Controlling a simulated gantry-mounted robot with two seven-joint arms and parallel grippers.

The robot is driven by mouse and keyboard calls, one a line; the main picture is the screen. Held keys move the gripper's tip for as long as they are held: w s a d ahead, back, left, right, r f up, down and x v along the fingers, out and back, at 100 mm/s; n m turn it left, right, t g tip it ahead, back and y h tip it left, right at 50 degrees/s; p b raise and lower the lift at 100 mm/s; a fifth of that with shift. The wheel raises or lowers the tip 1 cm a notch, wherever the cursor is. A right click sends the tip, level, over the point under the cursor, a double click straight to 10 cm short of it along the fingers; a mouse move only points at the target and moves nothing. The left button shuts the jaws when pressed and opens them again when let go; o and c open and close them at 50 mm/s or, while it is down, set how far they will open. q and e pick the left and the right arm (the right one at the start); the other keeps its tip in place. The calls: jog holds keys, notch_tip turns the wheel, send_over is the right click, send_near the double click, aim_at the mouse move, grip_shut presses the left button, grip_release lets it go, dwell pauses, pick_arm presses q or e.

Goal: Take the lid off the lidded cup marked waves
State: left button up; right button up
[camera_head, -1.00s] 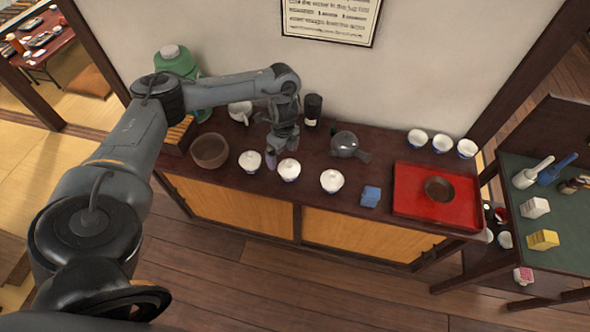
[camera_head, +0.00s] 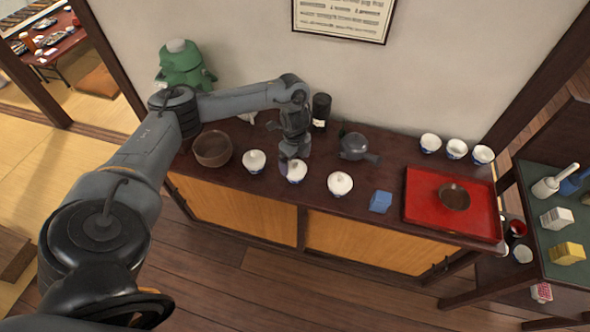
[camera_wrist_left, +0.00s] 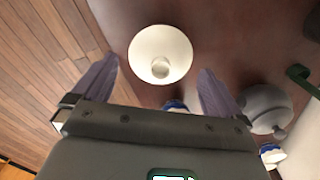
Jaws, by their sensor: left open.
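Three white lidded cups with blue markings stand in a row on the dark cabinet top: a left one (camera_head: 253,162), a middle one (camera_head: 296,175) and a right one (camera_head: 340,185). Their markings are too small to tell which bears waves. My left gripper (camera_head: 289,160) is open, close above and just behind the middle cup in the head view. In the left wrist view a round white lid with a knob (camera_wrist_left: 161,52) lies between and just ahead of the open fingertips (camera_wrist_left: 158,68), apart from both. Its cup body is hidden beneath it. My right gripper is not in view.
A brown bowl (camera_head: 212,149) stands left of the cups. A grey teapot (camera_head: 354,147) and a black canister (camera_head: 321,108) stand behind. Several small cups stand at the back right.

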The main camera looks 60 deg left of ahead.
aim_at(297, 168)
pick_arm(q)
jog(key=shift+f, duration=1.35)
jog(key=c, duration=1.1)
jog(key=shift+r, duration=0.15)
